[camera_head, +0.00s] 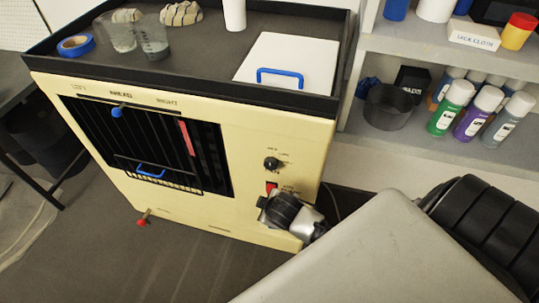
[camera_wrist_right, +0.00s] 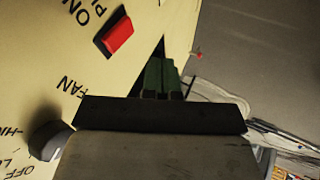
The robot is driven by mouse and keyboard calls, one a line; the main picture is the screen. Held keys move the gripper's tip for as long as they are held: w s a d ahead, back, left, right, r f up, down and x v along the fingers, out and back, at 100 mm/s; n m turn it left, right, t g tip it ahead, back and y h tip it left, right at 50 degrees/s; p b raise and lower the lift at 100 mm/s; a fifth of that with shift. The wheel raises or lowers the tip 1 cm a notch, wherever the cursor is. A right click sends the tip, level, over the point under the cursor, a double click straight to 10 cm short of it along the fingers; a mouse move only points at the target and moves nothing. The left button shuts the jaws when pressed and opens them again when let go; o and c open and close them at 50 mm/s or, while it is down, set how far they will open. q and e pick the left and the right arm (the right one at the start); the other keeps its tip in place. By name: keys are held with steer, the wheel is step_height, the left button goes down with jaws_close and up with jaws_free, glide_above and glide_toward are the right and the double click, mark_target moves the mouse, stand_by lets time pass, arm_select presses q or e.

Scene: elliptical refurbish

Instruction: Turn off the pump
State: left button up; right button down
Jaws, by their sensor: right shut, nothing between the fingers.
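A cream machine (camera_head: 235,120) with a black-topped tray stands in the head view. On its front panel is a red rocker switch (camera_head: 271,187), below a black knob (camera_head: 271,163). In the right wrist view the red switch (camera_wrist_right: 116,37) sits beside the word "ON" and a partly hidden label starting with "P". My right gripper (camera_head: 265,200) is just below the switch in the head view, close to the panel. In the wrist view its greenish fingers (camera_wrist_right: 160,80) are together and empty, to the side of the switch. I cannot tell whether they touch the panel. My left gripper is not in view.
The knob (camera_wrist_right: 48,140) by the "FAN" label is near my right wrist. Blue handles (camera_head: 150,173) and a red-tipped valve (camera_head: 142,221) stick out of the front. Shelves (camera_head: 400,140) with spray cans stand at the right. The floor (camera_head: 80,250) at front left is open.

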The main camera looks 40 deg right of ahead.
steer(key=w+d+f, duration=0.3)
steer(key=w, duration=0.1)
steer(key=shift+w+d+f, duration=0.2)
steer(key=shift+w+f, duration=0.15)
steer(key=shift+f, duration=0.05)
